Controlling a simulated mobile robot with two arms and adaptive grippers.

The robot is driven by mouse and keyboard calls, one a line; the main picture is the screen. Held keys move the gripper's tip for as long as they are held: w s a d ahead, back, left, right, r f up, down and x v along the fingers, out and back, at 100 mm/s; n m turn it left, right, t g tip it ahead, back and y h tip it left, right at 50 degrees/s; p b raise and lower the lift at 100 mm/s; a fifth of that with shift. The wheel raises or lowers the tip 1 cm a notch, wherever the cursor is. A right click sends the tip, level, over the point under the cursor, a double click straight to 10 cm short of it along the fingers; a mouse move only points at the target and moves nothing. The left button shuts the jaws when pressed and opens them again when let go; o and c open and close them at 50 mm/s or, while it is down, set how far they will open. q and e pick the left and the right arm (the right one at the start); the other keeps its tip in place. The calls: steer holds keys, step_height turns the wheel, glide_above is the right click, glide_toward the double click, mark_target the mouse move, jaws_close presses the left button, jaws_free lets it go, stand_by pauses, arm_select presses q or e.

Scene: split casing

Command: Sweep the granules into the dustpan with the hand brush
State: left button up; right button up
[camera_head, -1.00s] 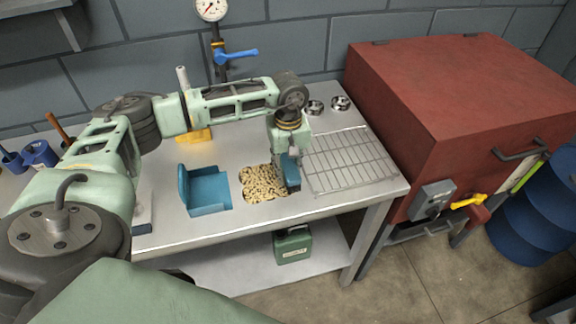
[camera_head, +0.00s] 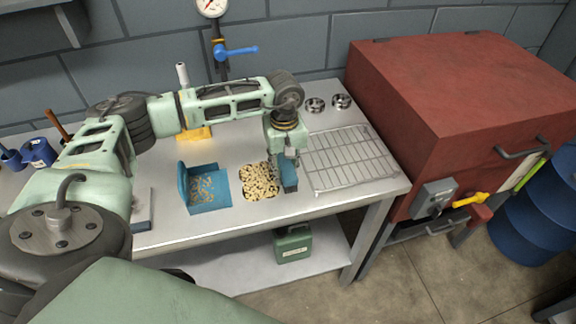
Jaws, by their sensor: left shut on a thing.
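A blue dustpan (camera_head: 222,199) lies on the light table, and several beige granules (camera_head: 203,187) lie in it. A larger patch of granules (camera_head: 259,182) lies on the table just right of the dustpan. My left gripper (camera_head: 287,160) points down at the right edge of this patch. It is shut on the blue hand brush (camera_head: 289,177), whose lower end is down by the granules. The fingers are partly hidden by the wrist. My right gripper is not in the view.
A wire rack (camera_head: 350,160) lies on the table right of the brush. Two small metal rings (camera_head: 341,101) and a yellow object (camera_head: 196,134) are at the back. A red cabinet (camera_head: 440,100) stands to the right. A green case (camera_head: 293,245) is on the lower shelf.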

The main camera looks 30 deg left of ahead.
mark_target(266, 180)
arm_select(q)
steer(key=shift+s+a+f, duration=0.1)
steer(key=shift+s+a, duration=0.1)
steer(key=shift+s, duration=0.1)
steer(key=shift+s+a, duration=0.5)
steer(key=shift+s, duration=0.15)
steer(key=shift+s+a, duration=0.15)
steer(key=shift+s, duration=0.05)
steer(key=shift+s+a, duration=0.3)
steer(key=shift+s, duration=0.05)
steer(key=shift+a, duration=0.1)
steer(key=shift+s+a, duration=0.35)
steer(key=shift+s, duration=0.15)
steer(key=shift+s+a+b, duration=0.1)
steer(key=shift+a+b, duration=0.05)
steer(key=shift+b, duration=0.15)
